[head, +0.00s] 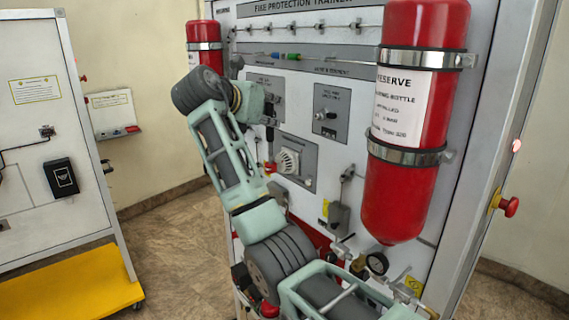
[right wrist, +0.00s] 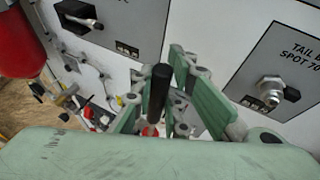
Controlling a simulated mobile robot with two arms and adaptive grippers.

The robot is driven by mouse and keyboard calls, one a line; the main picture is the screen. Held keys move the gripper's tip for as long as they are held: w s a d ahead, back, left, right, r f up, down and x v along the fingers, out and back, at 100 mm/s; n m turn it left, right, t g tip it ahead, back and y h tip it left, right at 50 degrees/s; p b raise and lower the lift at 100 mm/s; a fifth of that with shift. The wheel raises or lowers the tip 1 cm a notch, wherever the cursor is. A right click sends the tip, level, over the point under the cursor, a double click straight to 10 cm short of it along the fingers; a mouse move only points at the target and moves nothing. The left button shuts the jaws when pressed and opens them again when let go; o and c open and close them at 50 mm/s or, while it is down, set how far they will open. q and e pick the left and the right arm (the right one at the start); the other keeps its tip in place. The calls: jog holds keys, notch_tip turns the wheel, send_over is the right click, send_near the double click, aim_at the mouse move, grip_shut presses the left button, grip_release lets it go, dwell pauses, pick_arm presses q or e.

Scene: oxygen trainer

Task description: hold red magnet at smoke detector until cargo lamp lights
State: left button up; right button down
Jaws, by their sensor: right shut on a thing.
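My right gripper (head: 264,106) is in front of the trainer panel, shut on a black handle (right wrist: 158,92). In the head view the handle hangs down below the fingers and a red end, the red magnet (head: 270,167), shows under it. The white round smoke detector (head: 288,161) sits on a grey plate on the panel. The red end appears close to the detector's left side; I cannot tell whether they touch. No lit cargo lamp can be made out. My left gripper is not in view.
A large red reserve bottle (head: 412,130) is strapped to the panel at right, and a second red bottle (head: 204,46) stands at the upper left. Knobs and levers stick out around the plate. A red button (head: 508,207) is on the right edge. Open floor lies at left.

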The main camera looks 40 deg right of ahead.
dwell(0.3)
jog(key=s+a, duration=0.1)
jog(key=a, duration=1.3)
jog(key=shift+d, duration=0.1)
